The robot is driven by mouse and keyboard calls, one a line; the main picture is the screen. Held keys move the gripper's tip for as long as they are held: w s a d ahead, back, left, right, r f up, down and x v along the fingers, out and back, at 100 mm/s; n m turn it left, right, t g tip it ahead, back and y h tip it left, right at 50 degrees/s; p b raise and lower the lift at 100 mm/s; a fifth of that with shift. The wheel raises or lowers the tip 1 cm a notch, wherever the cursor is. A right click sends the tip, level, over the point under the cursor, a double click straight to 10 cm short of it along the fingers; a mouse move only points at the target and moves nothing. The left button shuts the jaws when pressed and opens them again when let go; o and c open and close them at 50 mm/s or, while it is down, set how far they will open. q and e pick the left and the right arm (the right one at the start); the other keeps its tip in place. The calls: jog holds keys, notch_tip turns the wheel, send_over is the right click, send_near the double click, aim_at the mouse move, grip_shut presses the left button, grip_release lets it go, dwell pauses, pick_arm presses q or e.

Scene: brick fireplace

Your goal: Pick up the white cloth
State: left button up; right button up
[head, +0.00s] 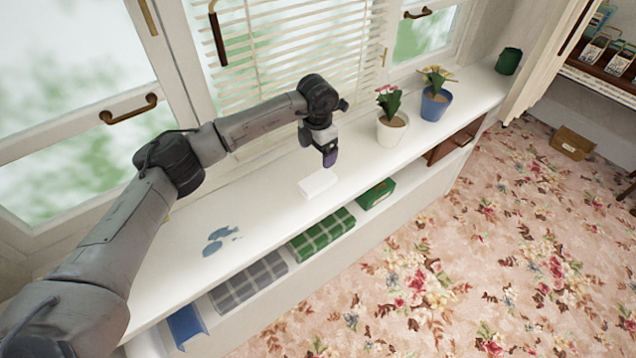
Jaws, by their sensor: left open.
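The white cloth (317,184) lies as a small folded block on the white windowsill shelf (265,205), near its front edge. My left gripper (329,161) is open and points down just above and behind the cloth, slightly to its right. It appears empty, and a small gap seems to show between it and the cloth. My left arm reaches in from the lower left across the shelf. My right gripper is not in view.
Flowers in a white pot (392,130) and a blue pot (435,106) stand right of the gripper. A blue spill (220,240) marks the shelf at left. Folded green plaid (322,235) and grey plaid (248,287) cloths lie below. Window blinds (290,45) are behind.

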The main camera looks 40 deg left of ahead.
aim_at(316, 180)
pick_arm(q)
notch_tip(316, 180, down, 8)
jog(key=shift+b, duration=0.75)
jog(key=f, duration=0.2)
jog(key=f+b, duration=0.1)
jog(key=f, duration=0.1)
jog(key=shift+s+a+b, duration=0.15)
jog(key=shift+a+b, duration=0.05)
jog(key=shift+b, duration=0.1)
jog(key=shift+f, duration=0.6)
jog(key=shift+c, duration=0.6)
jog(key=c, duration=0.9)
jog(key=shift+r, duration=0.5)
notch_tip(316, 180, up, 3)
jog(key=shift+r+p, duration=0.1)
jog(key=shift+p, duration=0.6)
jog(key=d+r, duration=0.2)
jog(key=d, duration=0.2)
jog(key=d+r+p, duration=0.1)
jog(key=d+r, duration=0.1)
jog(key=d, duration=0.1)
jog(key=w+d+r+p, duration=0.1)
jog(key=d+r, duration=0.2)
jog(key=d, duration=0.1)
jog(key=shift+d, duration=0.35)
